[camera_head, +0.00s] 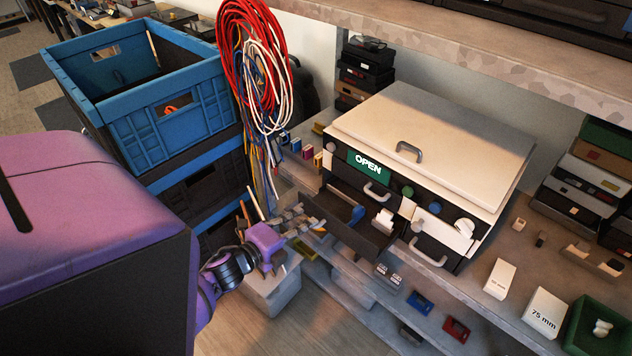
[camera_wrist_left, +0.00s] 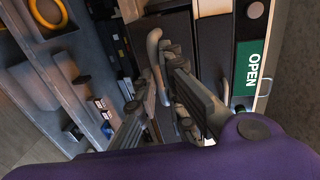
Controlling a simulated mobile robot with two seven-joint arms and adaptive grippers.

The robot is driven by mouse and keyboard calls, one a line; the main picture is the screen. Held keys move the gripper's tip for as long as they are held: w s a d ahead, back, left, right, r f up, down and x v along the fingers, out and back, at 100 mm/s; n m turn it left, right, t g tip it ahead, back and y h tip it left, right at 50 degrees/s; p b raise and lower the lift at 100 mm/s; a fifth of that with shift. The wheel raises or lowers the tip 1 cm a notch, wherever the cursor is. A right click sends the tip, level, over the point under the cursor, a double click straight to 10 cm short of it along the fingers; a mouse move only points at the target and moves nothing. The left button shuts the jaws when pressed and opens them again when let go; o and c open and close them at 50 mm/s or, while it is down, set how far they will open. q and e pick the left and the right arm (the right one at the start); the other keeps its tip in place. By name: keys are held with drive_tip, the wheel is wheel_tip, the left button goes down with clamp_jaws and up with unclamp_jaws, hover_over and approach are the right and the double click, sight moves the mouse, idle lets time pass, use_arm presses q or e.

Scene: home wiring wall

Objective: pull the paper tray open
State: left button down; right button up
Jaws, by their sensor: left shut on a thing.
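The beige and black machine (camera_head: 430,140) stands on the shelf with a green OPEN label (camera_head: 368,164) on its front. Its dark paper tray (camera_head: 372,240) sticks out below the label, pulled out some way; a white roll and a blue part show in or just above it. My left gripper (camera_head: 312,222) is at the tray's outer front. In the left wrist view my left gripper (camera_wrist_left: 163,70) is shut on the tray's grey curved handle (camera_wrist_left: 153,46), which shows between the fingers. The fingers partly hide the handle. My right gripper is not in view.
Blue crates (camera_head: 160,115) are stacked at the left, close to my arm. Red and white cable coils (camera_head: 258,70) hang above the gripper. Small boxes (camera_head: 420,302) lie on the shelf below the tray. White cartons (camera_head: 545,313) and a green bin (camera_head: 590,325) stand at the right.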

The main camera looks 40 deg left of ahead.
use_arm(q)
drive_tip(key=f+v, duration=0.1)
drive_tip(key=v, duration=0.6)
drive_tip(key=shift+s+f, duration=0.25)
drive_tip(key=shift+s, duration=0.2)
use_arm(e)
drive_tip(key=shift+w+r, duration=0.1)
use_arm(q)
drive_tip(key=shift+d, duration=0.1)
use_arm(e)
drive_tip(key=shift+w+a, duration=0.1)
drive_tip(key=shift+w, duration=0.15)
use_arm(q)
drive_tip(key=c, duration=1.9)
unclamp_jaws()
drive_tip(key=shift+o, duration=0.2)
drive_tip(key=d+v, duration=0.1)
drive_tip(key=v, duration=1.1)
drive_tip(key=shift+a, duration=0.5)
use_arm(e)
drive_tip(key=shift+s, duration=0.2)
use_arm(q)
drive_tip(key=shift+w+r, duration=0.1)
